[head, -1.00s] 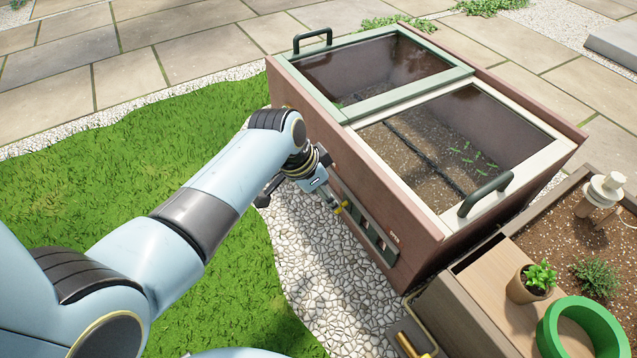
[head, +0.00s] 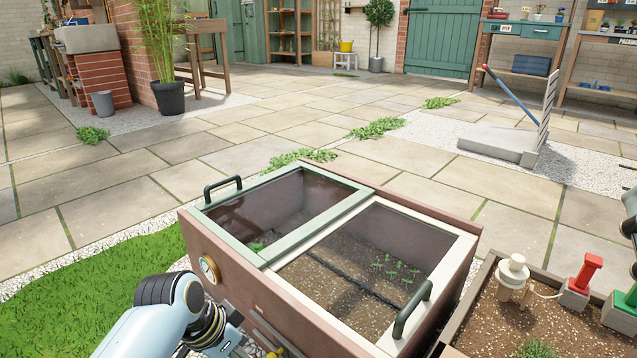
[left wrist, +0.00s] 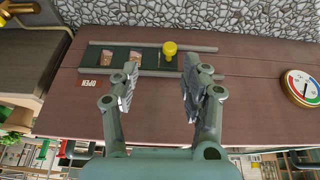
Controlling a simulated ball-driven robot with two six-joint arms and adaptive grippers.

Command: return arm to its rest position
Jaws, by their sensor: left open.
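My left arm (head: 165,325) comes in at the bottom left of the head view, beside the brown wooden cold frame (head: 330,340). Its gripper end is mostly cut off by the lower edge there. In the left wrist view my left gripper (left wrist: 155,78) is open, with nothing between its fingers. Beyond the fingertips is the cold frame's side wall (left wrist: 250,65), with a slotted vent strip and a yellow knob (left wrist: 170,48). The knob appears apart from the fingers.
A round gauge (head: 208,268) is on the cold frame's wall near my arm. Two glazed lids with dark handles (head: 412,308) cover the frame. A soil planter (head: 475,310) stands at right. Grass (head: 110,285) lies at left, and open paving (head: 130,180) lies beyond.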

